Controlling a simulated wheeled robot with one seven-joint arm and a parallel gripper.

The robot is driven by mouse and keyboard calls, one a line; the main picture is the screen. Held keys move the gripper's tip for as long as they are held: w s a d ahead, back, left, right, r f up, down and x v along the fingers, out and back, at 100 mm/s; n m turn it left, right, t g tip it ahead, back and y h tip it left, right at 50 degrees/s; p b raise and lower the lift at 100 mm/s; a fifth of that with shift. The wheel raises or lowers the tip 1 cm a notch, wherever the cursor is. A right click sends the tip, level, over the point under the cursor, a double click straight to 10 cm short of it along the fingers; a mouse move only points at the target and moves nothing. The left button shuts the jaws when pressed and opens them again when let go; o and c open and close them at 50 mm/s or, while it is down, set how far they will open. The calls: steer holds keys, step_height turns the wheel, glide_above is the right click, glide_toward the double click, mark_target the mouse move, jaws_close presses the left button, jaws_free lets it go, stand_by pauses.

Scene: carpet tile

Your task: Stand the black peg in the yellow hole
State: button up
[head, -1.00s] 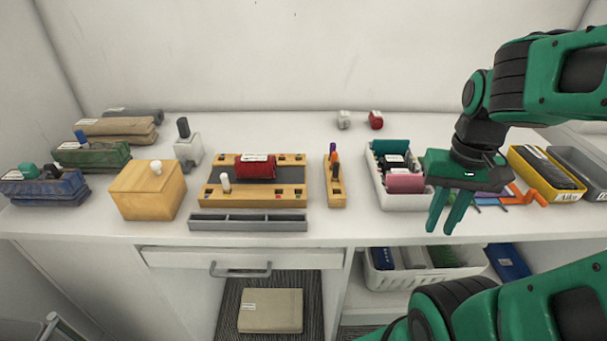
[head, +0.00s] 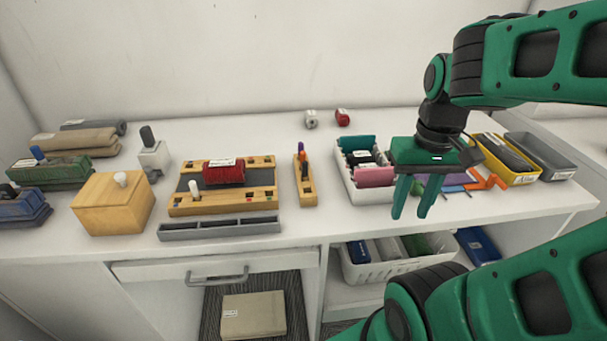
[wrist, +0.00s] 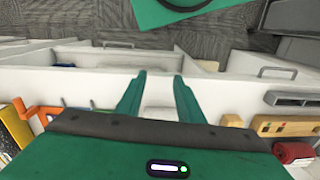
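A dark, near-black peg (head: 147,136) stands upright in a pale block (head: 154,158) at the left of the counter; whether it is the task's peg I cannot tell for sure. A wooden board (head: 223,206) has several holes with small coloured marks; I cannot make out a yellow one. A narrow wooden rack (head: 306,199) beside it holds small orange and purple pegs, with something dark lower down. My gripper (head: 411,212) is open and empty, pointing down near the counter's front edge, right of these. Its parted fingers show in the wrist view (wrist: 159,76).
A white tray (head: 350,188) with packets stands just left of my gripper. A yellow bin (head: 526,179) and a grey bin (head: 562,172) are to the right. A wooden box (head: 110,212), a grey tray (head: 220,229) and a red roll (head: 224,172) lie left. The back counter is mostly clear.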

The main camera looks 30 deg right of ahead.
mark_target(305, 162)
steer(key=w+a+r+n, duration=0.1)
steer(key=w+r+n, duration=0.1)
steer(key=w+n, duration=0.2)
steer(key=w+a+r+n, duration=0.1)
steer(key=w+n, duration=0.3)
steer(key=n, duration=0.1)
steer(key=w+a+r+n, duration=0.2)
steer(key=w+n, duration=0.2)
steer(key=w, duration=0.1)
steer(key=shift+w+a+r+y, duration=0.1)
steer(key=shift+r+y, duration=0.25)
steer(key=shift+y, duration=0.05)
steer(key=w+a+r+n, duration=0.3)
steer(key=w+a+n, duration=0.3)
steer(key=w+n, duration=0.6)
steer(key=f+n, duration=0.1)
steer(key=f, duration=0.2)
steer(key=s+a+f+n, duration=0.1)
steer(key=f, duration=0.2)
steer(key=s+f+n, duration=0.1)
steer(key=f, duration=0.3)
steer(key=shift+s+a+g+y, duration=0.15)
steer(key=shift+a+g+y, duration=0.15)
steer(key=shift+g, duration=0.1)
steer(key=shift+c, duration=0.3)
jaws_close()
